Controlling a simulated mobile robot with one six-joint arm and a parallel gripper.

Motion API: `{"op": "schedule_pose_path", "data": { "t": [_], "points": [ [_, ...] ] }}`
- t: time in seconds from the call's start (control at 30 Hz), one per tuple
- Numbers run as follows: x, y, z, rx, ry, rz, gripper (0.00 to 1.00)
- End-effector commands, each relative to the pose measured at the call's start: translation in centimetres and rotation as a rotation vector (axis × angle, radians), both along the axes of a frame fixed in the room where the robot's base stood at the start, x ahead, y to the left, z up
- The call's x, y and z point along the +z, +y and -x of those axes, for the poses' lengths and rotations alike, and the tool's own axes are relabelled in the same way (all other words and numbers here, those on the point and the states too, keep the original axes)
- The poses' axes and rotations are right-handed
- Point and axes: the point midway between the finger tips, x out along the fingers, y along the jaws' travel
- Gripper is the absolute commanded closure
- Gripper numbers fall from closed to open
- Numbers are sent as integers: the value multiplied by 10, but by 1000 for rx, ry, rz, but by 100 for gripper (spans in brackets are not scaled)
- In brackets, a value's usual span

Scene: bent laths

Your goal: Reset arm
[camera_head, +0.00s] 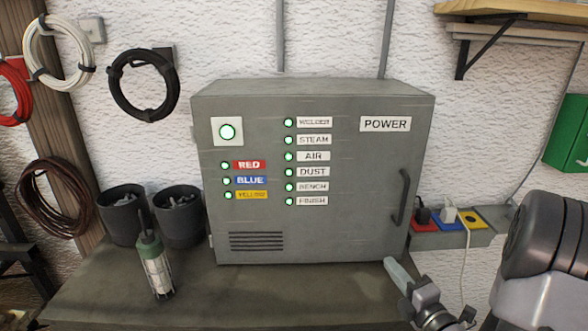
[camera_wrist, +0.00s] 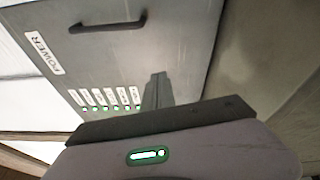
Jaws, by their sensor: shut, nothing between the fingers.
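My gripper (camera_head: 397,270) is at the lower right of the head view, in front of the bottom right corner of a grey power cabinet (camera_head: 330,230). Its fingers are shut with nothing between them. In the wrist view the closed fingers (camera_wrist: 158,88) point toward the cabinet (camera_wrist: 150,55), whose handle (camera_wrist: 107,25) and row of green lights (camera_wrist: 110,108) show. My arm enters the head view from the right edge. The cabinet door is closed, and its green indicator lights are lit.
The cabinet stands on a grey bench (camera_head: 260,290). A green-and-white bottle-like tool (camera_head: 155,268) and two dark cups (camera_head: 180,222) are on its left. Red, blue and yellow sockets (camera_head: 448,217) are on the wall at right. Cables (camera_head: 143,85) hang at left. A shelf (camera_head: 510,10) is at upper right.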

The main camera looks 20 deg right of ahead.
Motion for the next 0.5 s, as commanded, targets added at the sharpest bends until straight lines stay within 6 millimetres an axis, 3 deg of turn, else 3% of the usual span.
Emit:
{"op": "schedule_pose_path", "data": {
  "t": [0.07,0.1,0.17,0.2,0.27,0.3,0.37,0.4,0.47,0.5],
  "points": [
    [22,74,-16,244,-7,213,100],
    [31,117,-16,387,-17,350,100],
    [39,181,-6,606,-48,578,100],
    [41,222,9,757,-82,750,100],
    [36,278,42,994,-162,1052,100],
    [28,308,71,1161,-243,1295,100],
    [9,335,120,1409,-419,1728,100],
    [-1,337,145,1533,-552,2011,100],
    [-9,328,168,1655,-748,2402,100],
    [-10,319,175,-1584,812,-2457,100]
  ]
}}
